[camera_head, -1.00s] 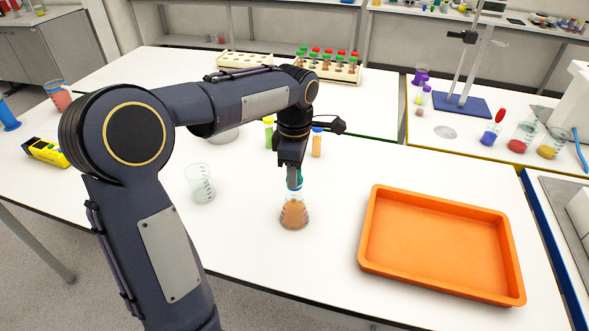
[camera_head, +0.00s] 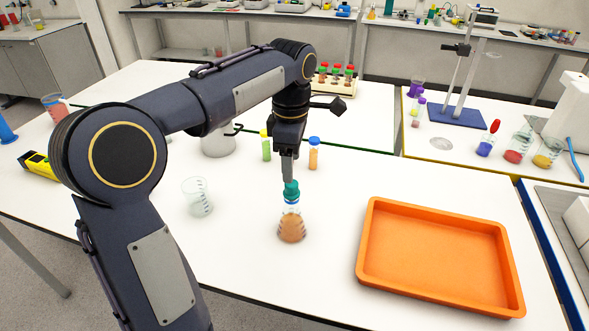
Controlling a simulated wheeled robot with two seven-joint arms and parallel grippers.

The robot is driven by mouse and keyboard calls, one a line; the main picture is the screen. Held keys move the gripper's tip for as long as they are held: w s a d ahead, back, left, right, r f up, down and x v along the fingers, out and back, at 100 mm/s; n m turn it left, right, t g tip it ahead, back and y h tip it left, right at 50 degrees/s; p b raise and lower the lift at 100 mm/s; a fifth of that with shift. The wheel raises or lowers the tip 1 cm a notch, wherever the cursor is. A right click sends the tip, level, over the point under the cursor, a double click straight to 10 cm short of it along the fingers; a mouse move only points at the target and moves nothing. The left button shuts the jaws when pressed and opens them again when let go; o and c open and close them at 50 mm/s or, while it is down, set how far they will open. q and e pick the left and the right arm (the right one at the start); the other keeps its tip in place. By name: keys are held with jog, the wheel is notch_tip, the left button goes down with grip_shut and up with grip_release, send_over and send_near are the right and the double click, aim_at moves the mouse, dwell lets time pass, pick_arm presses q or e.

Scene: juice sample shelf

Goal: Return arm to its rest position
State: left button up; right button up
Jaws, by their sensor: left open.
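My left arm comes in from the left and reaches over the white table (camera_head: 330,210). My left gripper (camera_head: 289,176) points down, directly above a conical flask of orange-brown liquid (camera_head: 291,228). The flask stands upright on the table and has a teal stopper (camera_head: 291,190). The fingertips are just above or at the stopper's top; whether they touch is hard to tell. The gripper is open, though its fingers look narrow from this angle. My right gripper is not in view.
An orange tray (camera_head: 437,293) lies right of the flask, and an empty beaker (camera_head: 197,197) stands left. Behind the gripper are a green-yellow bottle (camera_head: 266,148) and an orange bottle (camera_head: 313,156). A tube rack (camera_head: 345,84) is farther back. The table between flask and tray is clear.

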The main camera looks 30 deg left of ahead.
pick_arm(q)
jog(key=shift+s+r, duration=0.1)
jog(key=shift+r, duration=0.3)
jog(key=s+d+f+m+t+h, duration=0.1)
jog(key=s+d+f+m+t, duration=0.1)
jog(key=s+m, duration=0.4)
jog(key=s+d+f+m+t+h, duration=0.1)
jog(key=s+d+f+m, duration=0.2)
jog(key=s+m, duration=0.4)
jog(key=s+d+f+m+t+h, duration=0.1)
jog(key=s+d+f+m+t, duration=0.1)
jog(key=s+f+m, duration=0.2)
jog(key=s+m, duration=0.3)
jog(key=s, duration=0.2)
jog(key=shift+d+f+t+h, duration=0.15)
jog(key=shift+f+t+h, duration=0.15)
jog(key=shift+f+h, duration=0.1)
